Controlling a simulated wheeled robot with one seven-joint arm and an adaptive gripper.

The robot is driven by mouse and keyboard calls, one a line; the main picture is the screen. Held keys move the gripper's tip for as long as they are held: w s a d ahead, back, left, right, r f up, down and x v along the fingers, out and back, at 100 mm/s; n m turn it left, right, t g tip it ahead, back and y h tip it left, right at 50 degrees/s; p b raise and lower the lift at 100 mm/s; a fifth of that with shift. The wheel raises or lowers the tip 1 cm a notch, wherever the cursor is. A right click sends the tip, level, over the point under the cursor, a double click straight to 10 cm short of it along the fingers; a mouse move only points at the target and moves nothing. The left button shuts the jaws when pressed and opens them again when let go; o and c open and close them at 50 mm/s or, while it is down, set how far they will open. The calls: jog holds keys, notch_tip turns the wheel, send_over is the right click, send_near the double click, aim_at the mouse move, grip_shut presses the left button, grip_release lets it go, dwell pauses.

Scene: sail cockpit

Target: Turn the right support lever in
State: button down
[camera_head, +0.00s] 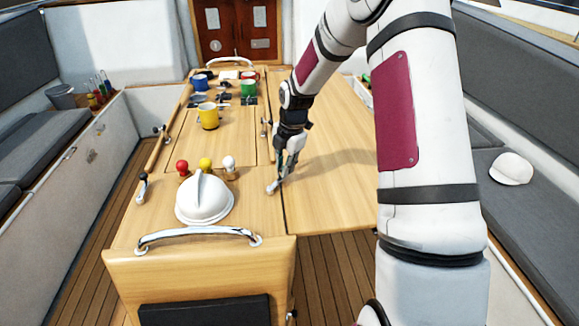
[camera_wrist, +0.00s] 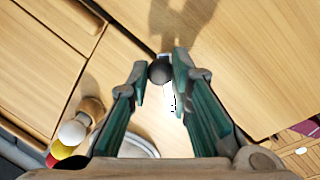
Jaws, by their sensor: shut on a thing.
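The right support lever (camera_head: 272,187) is a small silver lever on the wooden table top, close to the seam of the right leaf. In the wrist view its round black knob (camera_wrist: 160,72) sits between my fingertips, with the pale shaft (camera_wrist: 171,100) running down behind it. My gripper (camera_head: 283,172) points down at the lever from the table's right side and is shut on the knob. It also shows in the wrist view (camera_wrist: 161,68), with green-lined fingers on both sides of the knob. In the head view the gripper largely hides the knob.
A similar black-knobbed lever (camera_head: 142,183) stands at the table's left edge. Red, yellow and white knobs (camera_head: 205,166), a white dome (camera_head: 204,198) and a chrome rail (camera_head: 198,235) are to the left. Mugs (camera_head: 208,116) stand farther back. The right leaf (camera_head: 340,170) is clear.

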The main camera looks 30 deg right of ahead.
jog(key=n, duration=0.1)
jog(key=w+a+n, duration=0.1)
jog(key=n, duration=0.1)
jog(key=w+n, duration=0.1)
jog(key=shift+w+a+y, duration=0.1)
jog(key=shift+a+y, duration=0.15)
jog(key=shift+y, duration=0.15)
jog(key=shift+w+a+n+g, duration=0.3)
jog(key=shift+a+n, duration=0.15)
jog(key=shift+n, duration=0.55)
jog(key=shift+w+a+n+g, duration=0.2)
jog(key=shift+w+a+n, duration=0.15)
jog(key=shift+n, duration=0.65)
jog(key=shift+a, duration=0.15)
jog(key=c, duration=1.4)
grip_release()
jog(key=shift+c, duration=0.2)
notch_tip(320, 180, up, 12)
jog(key=s+d, duration=0.1)
jog(key=d, duration=0.1)
jog(key=shift+s, duration=0.2)
